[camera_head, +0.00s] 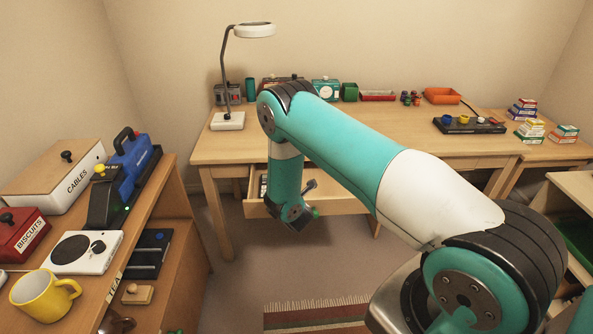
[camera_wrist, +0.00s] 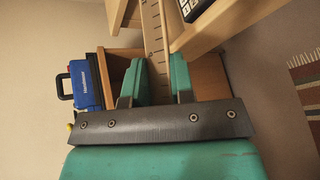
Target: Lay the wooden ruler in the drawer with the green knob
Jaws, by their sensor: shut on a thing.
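The wooden ruler (camera_wrist: 153,35), pale with dark tick marks, stands between the teal fingers of my gripper (camera_wrist: 158,82) in the wrist view. My gripper is shut on it, and its far end runs out of the top of the picture. In the head view an open drawer (camera_head: 345,205) sits under the desk, with a small green knob (camera_head: 316,213) at its front. My gripper (camera_head: 295,220) hangs right at the drawer's front there, partly covering it. The ruler cannot be made out in that view.
Dark contents show at the drawer's left. A sideboard (camera_head: 150,225) with a yellow mug (camera_head: 42,295) stands at left. Open floor with a rug (camera_head: 318,312) lies in front.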

